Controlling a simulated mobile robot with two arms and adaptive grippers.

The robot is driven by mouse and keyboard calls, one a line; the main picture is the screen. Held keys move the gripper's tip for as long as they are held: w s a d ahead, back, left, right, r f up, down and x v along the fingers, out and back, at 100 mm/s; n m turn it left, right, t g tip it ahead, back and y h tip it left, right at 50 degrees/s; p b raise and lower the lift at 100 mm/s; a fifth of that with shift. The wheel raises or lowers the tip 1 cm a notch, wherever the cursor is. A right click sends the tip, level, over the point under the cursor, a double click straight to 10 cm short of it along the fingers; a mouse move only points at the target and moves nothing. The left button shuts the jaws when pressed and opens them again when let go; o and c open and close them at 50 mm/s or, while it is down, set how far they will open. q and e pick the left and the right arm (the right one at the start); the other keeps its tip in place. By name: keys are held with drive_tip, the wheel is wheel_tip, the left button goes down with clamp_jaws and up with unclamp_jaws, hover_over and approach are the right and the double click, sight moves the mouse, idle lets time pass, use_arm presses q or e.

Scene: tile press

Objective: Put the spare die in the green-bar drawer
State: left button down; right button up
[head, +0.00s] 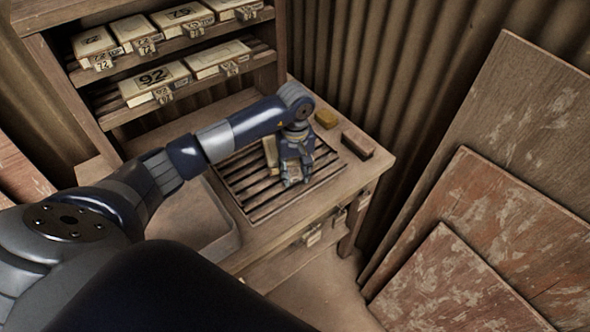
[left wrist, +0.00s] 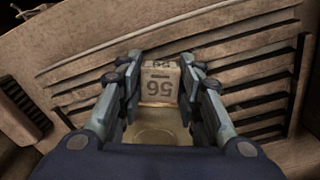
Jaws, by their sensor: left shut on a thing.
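My left gripper (head: 293,182) is over the slatted rack on the bench. It is shut on a pale block-shaped die (left wrist: 159,84). The die carries dark digits that appear upside down as 56 in the left wrist view, with a smaller label above them. In the head view part of the die (head: 269,152) shows beside the gripper. I cannot tell whether it touches the slats. Drawer fronts with small tags (head: 313,237) show under the bench's front edge. No green bar can be made out on them. My right gripper is not in view.
The slatted rack (head: 252,208) lies on the bench. A shelf unit (head: 200,53) with several numbered dies stands back left. A grey tray (head: 232,240) is at the left. Boards (head: 450,280) lean at right.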

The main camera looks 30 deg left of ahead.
use_arm(q)
drive_tip(key=c, duration=1.1)
unclamp_jaws()
drive_tip(key=shift+f, duration=0.1)
